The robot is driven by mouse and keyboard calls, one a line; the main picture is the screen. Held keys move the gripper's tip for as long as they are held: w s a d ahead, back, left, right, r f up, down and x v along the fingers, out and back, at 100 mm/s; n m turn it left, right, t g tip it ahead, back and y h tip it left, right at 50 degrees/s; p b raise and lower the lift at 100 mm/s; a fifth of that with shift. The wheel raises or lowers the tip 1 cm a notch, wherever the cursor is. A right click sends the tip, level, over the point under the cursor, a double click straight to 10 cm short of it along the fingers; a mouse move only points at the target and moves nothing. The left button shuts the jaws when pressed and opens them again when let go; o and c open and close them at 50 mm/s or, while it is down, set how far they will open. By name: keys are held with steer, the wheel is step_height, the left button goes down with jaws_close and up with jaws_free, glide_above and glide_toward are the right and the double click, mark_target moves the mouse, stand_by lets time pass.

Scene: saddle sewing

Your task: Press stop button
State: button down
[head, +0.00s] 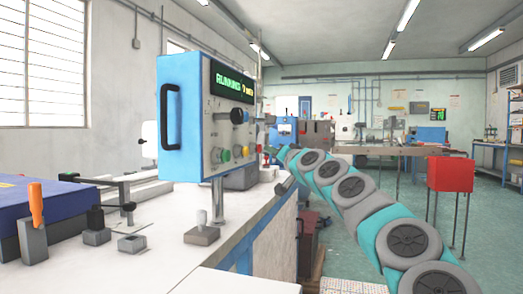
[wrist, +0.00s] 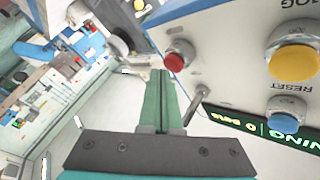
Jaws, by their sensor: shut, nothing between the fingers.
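The control box (head: 184,135) is blue with a grey front panel on a post above the white table. Its display (head: 232,83) reads RUNNING. Green, yellow and red buttons line the panel's lower edge; the red button (head: 259,148) is on the right. In the wrist view the red button (wrist: 175,58) stands out from the panel, close to the tips of my gripper (wrist: 161,74). My gripper is shut and empty, its green fingers together. Whether the tips touch the button cannot be told. The large yellow button (wrist: 297,60) and the blue button (wrist: 284,114) are farther right.
A small lever switch (wrist: 197,104) sticks out beside my fingers. A dark blue machine bed (head: 65,205) and an orange-handled tool (head: 36,205) are on the left of the white table (head: 165,250). A red box on legs (head: 451,173) stands on the right, with open floor around it.

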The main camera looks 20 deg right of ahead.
steer(key=shift+w+a, duration=0.3)
steer(key=shift+a, duration=0.15)
stand_by(0.6)
stand_by(0.4)
steer(key=shift+s+d+b, duration=0.35)
steer(key=shift+s+d, duration=0.2)
steer(key=shift+d, duration=0.25)
steer(key=shift+s+d+b, duration=0.4)
steer(key=shift+s+d, duration=0.3)
steer(key=shift+d, duration=0.35)
steer(key=shift+s+d+b, duration=0.4)
steer(key=shift+s+d, duration=0.25)
steer(key=shift+d, duration=0.35)
